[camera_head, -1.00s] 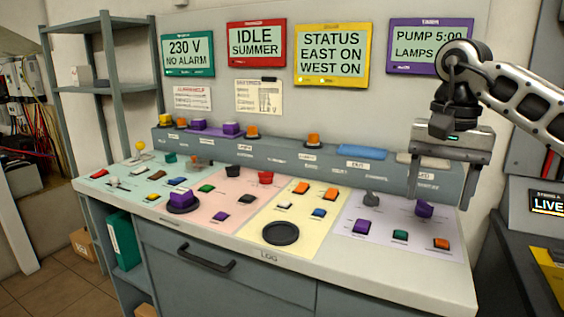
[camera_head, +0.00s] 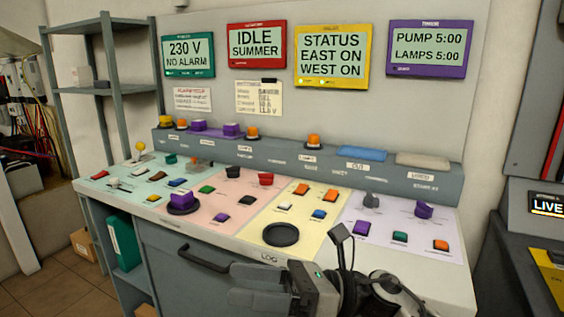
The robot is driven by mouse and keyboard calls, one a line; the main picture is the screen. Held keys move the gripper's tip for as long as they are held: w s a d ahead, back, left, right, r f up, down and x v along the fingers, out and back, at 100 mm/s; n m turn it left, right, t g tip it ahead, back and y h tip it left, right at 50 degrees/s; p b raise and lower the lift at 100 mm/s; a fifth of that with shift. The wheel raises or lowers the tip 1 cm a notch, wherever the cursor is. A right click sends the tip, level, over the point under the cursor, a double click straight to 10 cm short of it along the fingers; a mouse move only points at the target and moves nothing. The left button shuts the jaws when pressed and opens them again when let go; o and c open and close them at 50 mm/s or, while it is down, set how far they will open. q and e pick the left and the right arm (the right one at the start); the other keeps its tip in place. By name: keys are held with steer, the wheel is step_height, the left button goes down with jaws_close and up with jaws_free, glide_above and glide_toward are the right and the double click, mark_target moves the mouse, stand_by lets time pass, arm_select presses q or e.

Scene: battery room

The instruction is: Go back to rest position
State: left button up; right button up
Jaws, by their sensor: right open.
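My right gripper (camera_head: 262,287) is in the camera_head view at the bottom, in front of the console (camera_head: 455,280). Its jaws are open, with nothing seen between them, and point left beside the drawer front. The console top carries green, pink, yellow and lilac panels with buttons and switches. A round black dial (camera_head: 281,235) lies on the yellow panel, just above the gripper in the picture. My left gripper is not in view.
A drawer handle (camera_head: 205,259) sticks out left of the gripper. A grey shelf (camera_head: 117,88) stands at the left, with a green binder (camera_head: 122,243) under the console. A dark cabinet (camera_head: 515,270) stands at the right. Four-colour displays hang on the wall.

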steer(key=w+d+f+m+t+h, duration=0.1)
steer(key=d+f+m+t+h, duration=0.35)
steer(key=m+t, duration=0.8)
steer(key=w+d+f+m+t+h, duration=0.1)
steer(key=d+f+m+t+h, duration=0.4)
steer(key=m, duration=1.5)
steer(key=s+d+f+m+g+h, duration=0.2)
steer(key=s+d+f+m+h, duration=0.2)
steer(key=s+f+m, duration=0.2)
steer(key=s+d+f+m+g+h, duration=0.3)
steer(key=s+f+m, duration=0.4)
steer(key=f+m, duration=0.3)
step_height(320, 180, down, 2)
steer(key=shift+d+f+h, duration=0.15)
steer(key=shift+d+h, duration=0.2)
steer(key=shift+d, duration=0.35)
